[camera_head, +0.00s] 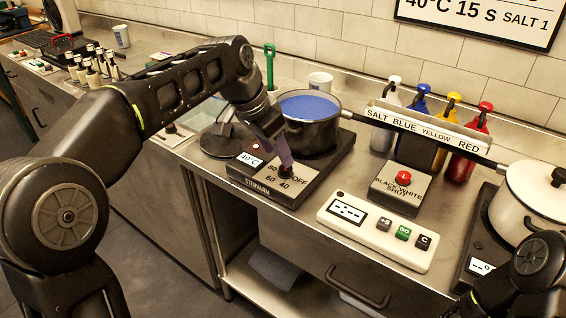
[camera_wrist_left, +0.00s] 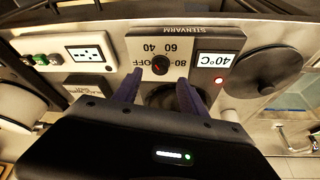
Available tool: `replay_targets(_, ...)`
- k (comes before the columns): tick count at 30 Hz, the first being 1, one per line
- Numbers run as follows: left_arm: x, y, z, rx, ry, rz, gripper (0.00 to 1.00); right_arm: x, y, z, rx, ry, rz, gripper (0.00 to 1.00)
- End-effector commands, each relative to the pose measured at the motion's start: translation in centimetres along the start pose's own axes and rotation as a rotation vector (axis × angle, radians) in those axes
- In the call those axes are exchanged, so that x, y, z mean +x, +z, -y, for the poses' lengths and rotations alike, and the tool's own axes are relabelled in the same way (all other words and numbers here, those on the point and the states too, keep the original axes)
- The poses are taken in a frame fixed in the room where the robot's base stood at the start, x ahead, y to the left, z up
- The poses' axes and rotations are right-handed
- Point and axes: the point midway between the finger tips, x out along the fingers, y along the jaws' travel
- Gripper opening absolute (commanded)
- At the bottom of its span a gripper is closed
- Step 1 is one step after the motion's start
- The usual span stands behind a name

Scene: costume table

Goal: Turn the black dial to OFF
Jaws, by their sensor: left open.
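The black dial (camera_head: 285,176) is on the front panel of the hot plate (camera_head: 318,177), among the marks 40, 60, 80 and OFF. The panel display (camera_head: 249,160) reads 40°C. The dial also shows in the left wrist view (camera_wrist_left: 160,64), upside down, with a small red mark; which label it points at I cannot tell. My left gripper (camera_head: 284,162) reaches down to the dial, its purple fingers partly covering the panel. In the left wrist view the left gripper (camera_wrist_left: 159,80) is open, fingers apart, with the dial between and just beyond the tips. Contact is unclear.
A black pot (camera_head: 308,130) with blue liquid stands on the hot plate behind the dial, its long handle reaching right. A red button box (camera_head: 400,188) and white timer (camera_head: 376,230) sit to the right. A round black lid (camera_head: 230,139) lies left of the panel.

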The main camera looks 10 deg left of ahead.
Motion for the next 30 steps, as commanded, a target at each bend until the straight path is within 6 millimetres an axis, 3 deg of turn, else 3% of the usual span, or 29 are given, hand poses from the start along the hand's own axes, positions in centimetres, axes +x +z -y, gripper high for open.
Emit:
replay_targets(9, 4.6, 0.0, -0.1, 0.001, 0.001, 0.001, 0.5, 0.1, 0.0, 0.0, 0.0, 0.0, 0.0, 0.0)
replay_targets(20, 5.3, 0.0, 0.0, 0.001, 0.0, -0.001, 0.5, 0.1, 0.0, 0.0, 0.0, 0.0, 0.0, 0.0)
replay_targets(30, 5.3, 0.0, 0.0, 0.001, 0.0, -0.001, 0.23, 0.1, 0.0, 0.0, 0.0, 0.0, 0.0, 0.0)
